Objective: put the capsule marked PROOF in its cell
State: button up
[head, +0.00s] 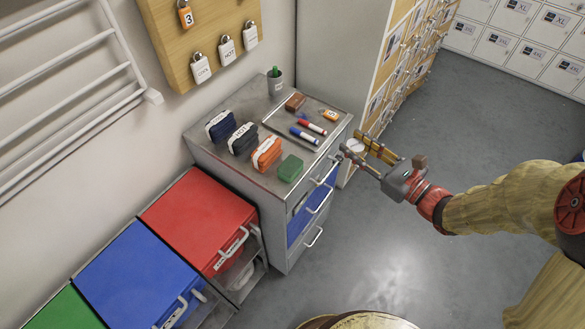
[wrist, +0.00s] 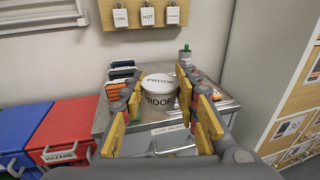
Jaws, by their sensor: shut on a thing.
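The capsule marked PROOF (wrist: 158,84) is a white round tub with dark lettering on its lid and side. In the head view the white capsule (head: 354,146) shows at the fingertips. My gripper (wrist: 160,104) is shut on it, one yellow-padded finger on each side. In the head view my gripper (head: 362,154) is just right of the grey cabinet (head: 225,160), off its right edge. I cannot pick out the capsule's cell in either view.
The cabinet top holds a tray (head: 325,140) with markers, several dark and orange bundles (head: 266,153), a green block (head: 290,168) and a cup (head: 276,84). Red (head: 200,215) and blue (head: 135,275) lidded bins stand left. Wooden lockers (head: 400,60) stand behind. The floor at right is clear.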

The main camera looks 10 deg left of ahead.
jog(key=s+a+r+n+g+y, duration=0.2)
jog(key=s+a+n+g, duration=0.15)
jog(key=s, duration=0.25)
jog(key=b, duration=0.4)
send_over(294, 167)
jog(key=shift+m, duration=0.35)
jog(key=f, duration=0.9)
jog(key=shift+s+d, duration=0.1)
jog(key=shift+d, duration=0.1)
jog(key=shift+a+f+b, duration=0.2)
jog(key=shift+f+b, duration=0.8)
jog(key=shift+f, duration=0.8)
jog(key=shift+f, duration=0.15)
jog(key=o, duration=1)
jog(key=shift+o, duration=0.2)
